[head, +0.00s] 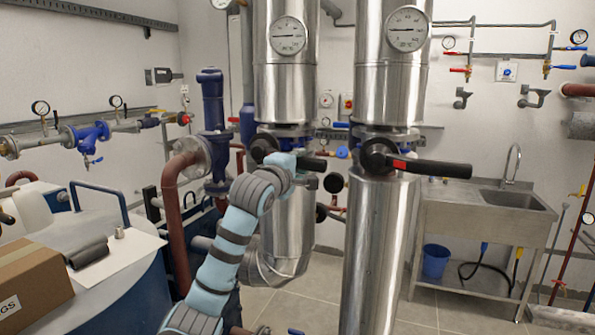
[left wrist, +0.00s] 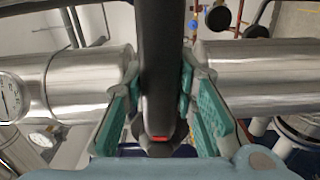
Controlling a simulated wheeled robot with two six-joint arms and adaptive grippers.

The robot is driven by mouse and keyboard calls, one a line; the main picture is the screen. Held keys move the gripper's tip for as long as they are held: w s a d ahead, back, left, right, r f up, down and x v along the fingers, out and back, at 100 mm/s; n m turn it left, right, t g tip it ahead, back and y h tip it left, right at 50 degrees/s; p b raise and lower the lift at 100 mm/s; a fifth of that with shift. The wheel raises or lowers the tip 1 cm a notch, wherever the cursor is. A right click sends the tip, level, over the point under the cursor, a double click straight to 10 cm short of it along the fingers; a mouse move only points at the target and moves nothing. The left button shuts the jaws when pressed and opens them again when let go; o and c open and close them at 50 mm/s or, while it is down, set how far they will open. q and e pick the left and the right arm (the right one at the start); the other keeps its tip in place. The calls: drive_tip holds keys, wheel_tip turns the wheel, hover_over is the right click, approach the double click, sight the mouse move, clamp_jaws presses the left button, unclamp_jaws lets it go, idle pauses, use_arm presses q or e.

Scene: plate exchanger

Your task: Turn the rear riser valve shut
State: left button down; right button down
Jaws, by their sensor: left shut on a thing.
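The rear riser valve (head: 264,147) sits on the left of two shiny vertical pipes. Its black lever handle (head: 314,164) points right, across the pipe, with its end past my gripper. My left gripper (head: 288,165) is at this handle near the hub and is shut on it. In the left wrist view the black handle (left wrist: 158,60) runs between the two green fingers and crosses the line of the silver pipe. A small red mark shows on it there. My arm hides part of the valve's lower side. The right gripper is not in view.
A second valve (head: 380,155) with a black lever (head: 435,168) is on the right pipe, close beside. Round gauges (head: 288,35) sit above. A blue pump column (head: 212,125) and red pipe (head: 172,220) stand left. A sink bench (head: 480,215) is at right.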

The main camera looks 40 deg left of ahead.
use_arm(q)
drive_tip(key=shift+r+n, duration=0.4)
drive_tip(key=shift+r, duration=0.2)
drive_tip(key=c, duration=1.3)
unclamp_jaws()
drive_tip(key=shift+s, duration=0.1)
drive_tip(key=v, duration=1.2)
drive_tip(key=shift+d, duration=0.15)
